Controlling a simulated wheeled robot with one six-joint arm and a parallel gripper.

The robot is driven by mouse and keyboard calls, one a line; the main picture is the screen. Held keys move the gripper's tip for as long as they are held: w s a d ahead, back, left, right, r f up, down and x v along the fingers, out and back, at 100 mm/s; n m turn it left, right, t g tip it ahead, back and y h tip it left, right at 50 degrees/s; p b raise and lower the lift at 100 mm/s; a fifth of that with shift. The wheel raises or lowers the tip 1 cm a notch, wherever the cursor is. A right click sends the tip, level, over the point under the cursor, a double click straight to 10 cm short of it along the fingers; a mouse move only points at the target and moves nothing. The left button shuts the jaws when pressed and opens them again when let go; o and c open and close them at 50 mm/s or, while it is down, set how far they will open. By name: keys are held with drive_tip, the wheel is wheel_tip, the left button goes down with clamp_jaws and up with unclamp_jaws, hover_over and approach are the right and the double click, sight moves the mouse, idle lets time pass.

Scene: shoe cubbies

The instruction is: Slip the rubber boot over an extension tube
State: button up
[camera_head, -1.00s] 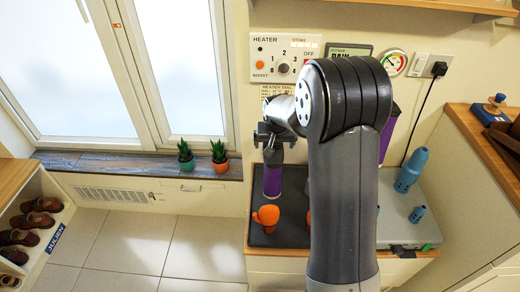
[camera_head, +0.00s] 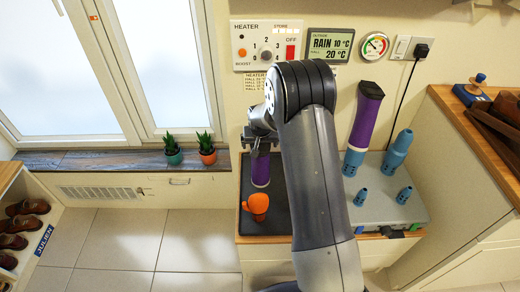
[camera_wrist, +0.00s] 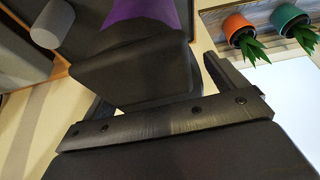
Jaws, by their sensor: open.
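A purple boot (camera_head: 260,172) with a dark upper part stands upside down on a dark tray (camera_head: 280,226). My gripper (camera_head: 261,146) is open at its top. In the wrist view the boot's dark part (camera_wrist: 135,75) lies between my spread fingers (camera_wrist: 155,95), with the purple shaft (camera_wrist: 150,12) beyond. Contact cannot be told. A second purple boot (camera_head: 366,115) sits tilted over a blue tube (camera_head: 353,162) on the grey unit (camera_head: 378,212). A tall blue extension tube (camera_head: 397,153) and two short ones (camera_head: 360,197) (camera_head: 404,195) stand bare there.
My arm hides the tray's right part. The heater panel (camera_head: 266,46) and weather display (camera_head: 330,44) are on the wall behind. Potted plants (camera_head: 206,152) stand on the sill at left.

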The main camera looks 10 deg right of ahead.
drive_tip(key=shift+c, duration=0.4)
drive_tip(key=c, duration=1.2)
